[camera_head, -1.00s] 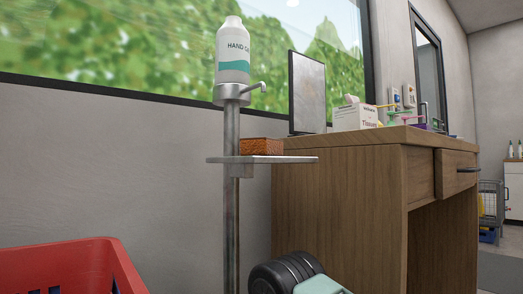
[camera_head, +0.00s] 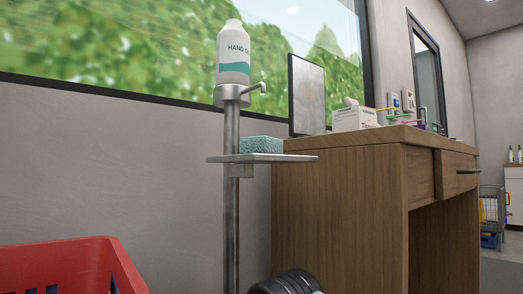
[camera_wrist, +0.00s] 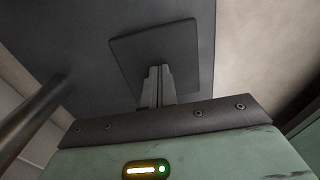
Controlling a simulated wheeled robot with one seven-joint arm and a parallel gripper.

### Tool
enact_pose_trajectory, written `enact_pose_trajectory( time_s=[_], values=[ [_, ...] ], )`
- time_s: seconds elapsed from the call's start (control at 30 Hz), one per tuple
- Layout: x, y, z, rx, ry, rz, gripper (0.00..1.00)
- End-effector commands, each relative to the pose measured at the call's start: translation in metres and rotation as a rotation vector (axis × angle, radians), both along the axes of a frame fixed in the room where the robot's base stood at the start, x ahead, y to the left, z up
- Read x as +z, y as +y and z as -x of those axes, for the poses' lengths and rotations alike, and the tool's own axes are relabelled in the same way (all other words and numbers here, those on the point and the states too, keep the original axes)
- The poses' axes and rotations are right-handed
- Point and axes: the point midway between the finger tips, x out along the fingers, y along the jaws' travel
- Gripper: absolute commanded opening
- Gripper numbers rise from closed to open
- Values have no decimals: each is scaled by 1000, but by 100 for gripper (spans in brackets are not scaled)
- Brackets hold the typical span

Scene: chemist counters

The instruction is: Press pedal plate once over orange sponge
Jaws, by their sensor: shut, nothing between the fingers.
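The sponge (camera_head: 262,144) on the small shelf (camera_head: 262,158) of the dispenser stand is teal, with no orange sponge in view. A white hand-gel bottle (camera_head: 233,52) stands above, its spout (camera_head: 254,88) pointing right over the shelf. In the wrist view my gripper (camera_wrist: 158,72) is shut and empty, its fingertips over a dark square pedal plate (camera_wrist: 186,40). I cannot tell whether they touch it. The pedal is out of the head view, and so are my fingertips.
The stand's pole (camera_head: 231,215) rises by the wall, and a pole also shows at left in the wrist view (camera_wrist: 32,112). A red basket (camera_head: 75,265) is at lower left. A wooden desk (camera_head: 340,215) stands close on the right.

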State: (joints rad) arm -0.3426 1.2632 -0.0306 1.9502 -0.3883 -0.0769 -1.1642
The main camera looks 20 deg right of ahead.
Motion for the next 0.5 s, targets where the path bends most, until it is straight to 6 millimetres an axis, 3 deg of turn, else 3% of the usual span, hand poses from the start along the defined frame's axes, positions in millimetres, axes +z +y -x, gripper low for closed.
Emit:
enact_pose_trajectory(
  time_s=[0.27,0.5],
  values=[
    [2,0,0,0,-2,-1,0],
    [15,0,0,-1,-2,-1,0]
  ],
)
